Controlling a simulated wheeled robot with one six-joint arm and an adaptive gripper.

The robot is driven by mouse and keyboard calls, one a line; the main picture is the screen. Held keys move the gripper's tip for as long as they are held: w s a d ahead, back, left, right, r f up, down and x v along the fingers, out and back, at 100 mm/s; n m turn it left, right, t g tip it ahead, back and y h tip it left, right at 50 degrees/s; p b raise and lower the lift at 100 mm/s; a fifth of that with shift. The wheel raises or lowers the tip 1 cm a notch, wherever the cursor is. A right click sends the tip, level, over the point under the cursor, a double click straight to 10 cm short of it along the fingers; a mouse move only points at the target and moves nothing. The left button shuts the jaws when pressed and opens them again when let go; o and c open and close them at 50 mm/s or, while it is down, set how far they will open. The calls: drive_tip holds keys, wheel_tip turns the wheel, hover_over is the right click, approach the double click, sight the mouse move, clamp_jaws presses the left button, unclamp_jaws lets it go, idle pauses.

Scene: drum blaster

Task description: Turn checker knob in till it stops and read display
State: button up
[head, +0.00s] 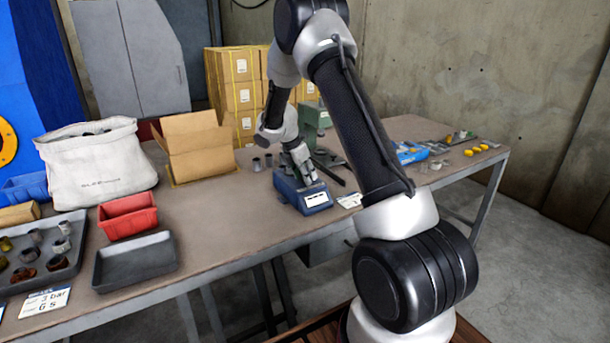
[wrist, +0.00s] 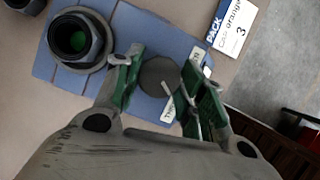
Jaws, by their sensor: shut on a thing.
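The blue checker (head: 288,190) stands on the workbench under my gripper (head: 302,168) in the head view. Its pale display (head: 317,199) faces front, but its text is too small to read. In the wrist view the blue body (wrist: 145,30) lies below my gripper (wrist: 161,68). The round grey knob (wrist: 158,76) sits between my green-padded fingers, which are shut on it. A dark threaded socket with green inside (wrist: 72,37) sits on the checker beside the knob. A white label (wrist: 168,108) is partly hidden by the right finger.
A white card (wrist: 232,25) lies beside the checker. A green machine (head: 314,116) stands behind it. An open carton (head: 195,150), red bin (head: 128,214), grey tray (head: 135,262) and white sack (head: 95,165) stand to the left. The bench (head: 225,235) is clear left of the checker.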

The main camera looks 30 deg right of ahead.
drive_tip(key=m+g, duration=0.1)
drive_tip(key=m, duration=0.2)
drive_tip(key=m+g, duration=0.1)
drive_tip(key=m, duration=0.2)
drive_tip(key=shift+w, duration=0.2)
drive_tip(key=m+g+y, duration=0.1)
drive_tip(key=m, duration=0.2)
drive_tip(key=m+g, duration=0.1)
drive_tip(key=m, duration=0.3)
drive_tip(key=shift+d+g+y, duration=0.1)
drive_tip(key=shift+g+y, duration=0.2)
drive_tip(key=shift+y, duration=0.1)
drive_tip(key=shift+s, duration=0.1)
idle(0.5)
drive_tip(key=o, duration=1)
drive_tip(key=shift+d, duration=0.1)
drive_tip(key=shift+w+r, duration=0.2)
drive_tip(key=v, duration=1.1)
drive_tip(key=shift+r, duration=0.25)
